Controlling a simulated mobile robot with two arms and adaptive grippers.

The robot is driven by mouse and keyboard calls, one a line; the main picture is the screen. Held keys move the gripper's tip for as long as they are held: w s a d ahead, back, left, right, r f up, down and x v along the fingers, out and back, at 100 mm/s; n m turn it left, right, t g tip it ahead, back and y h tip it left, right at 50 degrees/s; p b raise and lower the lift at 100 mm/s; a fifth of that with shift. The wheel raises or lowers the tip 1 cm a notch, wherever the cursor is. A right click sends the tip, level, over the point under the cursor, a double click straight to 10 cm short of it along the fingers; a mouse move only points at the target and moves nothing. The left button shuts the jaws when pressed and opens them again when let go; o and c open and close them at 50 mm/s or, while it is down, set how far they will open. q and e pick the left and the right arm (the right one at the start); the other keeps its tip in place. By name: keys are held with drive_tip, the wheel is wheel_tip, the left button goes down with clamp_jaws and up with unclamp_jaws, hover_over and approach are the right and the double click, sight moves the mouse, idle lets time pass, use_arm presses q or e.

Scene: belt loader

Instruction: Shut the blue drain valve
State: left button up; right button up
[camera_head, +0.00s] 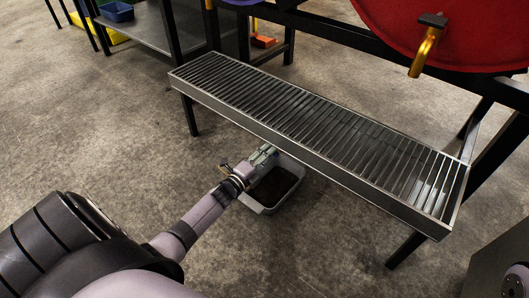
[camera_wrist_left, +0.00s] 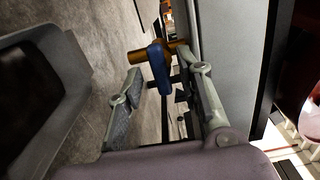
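The blue drain valve handle (camera_wrist_left: 158,68) shows in the left wrist view, on a short brass-coloured pipe (camera_wrist_left: 144,53). The handle hangs across the pipe and reaches down between my fingertips. My left gripper (camera_wrist_left: 165,82) is open, one finger on each side of the handle; I cannot tell whether either finger touches it. In the head view my left gripper (camera_head: 263,156) reaches under the front edge of the slatted metal tray (camera_head: 213,98). The valve is hidden there. My right gripper is not in view.
A grey tub (camera_head: 264,209) with dark contents stands on the floor under the tray, close to my left gripper; it also shows in the left wrist view (camera_wrist_left: 78,62). A red drum (camera_head: 440,35) with a yellow handle (camera_head: 424,52) is above the tray. Open floor lies left.

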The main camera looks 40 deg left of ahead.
use_arm(q)
drive_tip(key=s, duration=1.2)
drive_tip(key=shift+a, duration=0.45)
